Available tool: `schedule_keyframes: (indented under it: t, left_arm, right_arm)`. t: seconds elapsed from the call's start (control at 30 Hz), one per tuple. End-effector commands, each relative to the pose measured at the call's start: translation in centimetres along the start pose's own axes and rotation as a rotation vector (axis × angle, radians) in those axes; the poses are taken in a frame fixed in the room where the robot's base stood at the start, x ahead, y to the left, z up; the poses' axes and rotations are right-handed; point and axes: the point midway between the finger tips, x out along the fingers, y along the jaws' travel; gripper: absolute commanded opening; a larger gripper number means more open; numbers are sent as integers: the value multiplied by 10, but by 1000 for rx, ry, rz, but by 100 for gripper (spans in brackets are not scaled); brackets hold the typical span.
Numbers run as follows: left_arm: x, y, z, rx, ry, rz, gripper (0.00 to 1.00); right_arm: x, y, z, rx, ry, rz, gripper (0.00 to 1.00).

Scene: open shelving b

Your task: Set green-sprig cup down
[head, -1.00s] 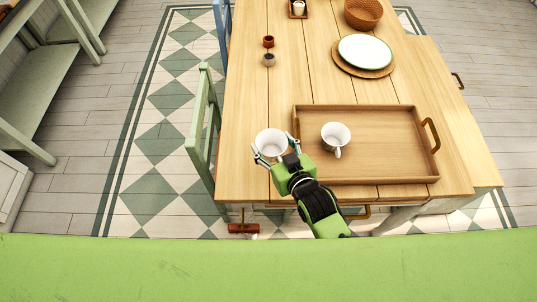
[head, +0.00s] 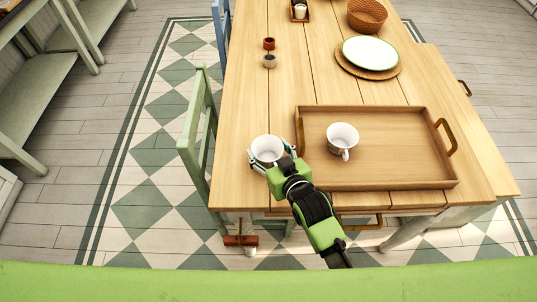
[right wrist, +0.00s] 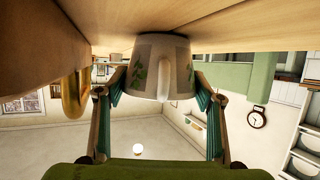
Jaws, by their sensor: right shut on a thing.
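The green-sprig cup (head: 267,149) is white and upright over the left part of the table, just left of the tray. In the right wrist view, which is upside down, green sprigs show on the cup (right wrist: 145,78) and its handle faces the camera. Its base appears to meet the wooden tabletop (right wrist: 225,25). My right gripper (head: 270,158) is shut on the cup, with one finger on each side. My left gripper is not in view.
A wooden tray (head: 400,178) with brass handles holds another white cup (head: 342,140). A green chair (head: 193,140) stands at the left edge. Tabletop behind the held cup is clear.

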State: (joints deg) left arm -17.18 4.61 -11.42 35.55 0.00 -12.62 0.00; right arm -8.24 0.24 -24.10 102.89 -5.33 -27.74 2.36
Motion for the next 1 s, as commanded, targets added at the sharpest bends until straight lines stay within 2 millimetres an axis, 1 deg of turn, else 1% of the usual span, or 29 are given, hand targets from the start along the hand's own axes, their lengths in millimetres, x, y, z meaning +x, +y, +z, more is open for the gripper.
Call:
schedule_keyframes:
  t: [0.17, 0.33, 0.37, 0.4, 0.67, 0.77, 0.87, 1.0]
  left_arm:
    - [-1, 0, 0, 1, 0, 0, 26]
    - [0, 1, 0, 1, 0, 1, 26]
    - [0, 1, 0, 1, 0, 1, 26]
    - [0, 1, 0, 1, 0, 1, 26]
    - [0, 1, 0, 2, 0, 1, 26]
    - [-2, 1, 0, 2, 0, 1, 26]
    - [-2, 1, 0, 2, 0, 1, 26]
    - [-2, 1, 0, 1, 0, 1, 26]
  right_arm:
    - [-1, 0, -2, 0, 3, 0, 36]
    - [1, 0, 1, 0, 1, 0, 36]
    - [1, 0, 2, 0, 0, 0, 67]
    - [0, 0, 2, 0, 0, 0, 69]
    - [0, 0, 1, 0, 0, 0, 69]
    - [-1, 0, -3, 0, 2, 0, 69]
    - [-10, 0, -1, 0, 1, 0, 69]
    - [-35, 0, -1, 0, -1, 0, 69]
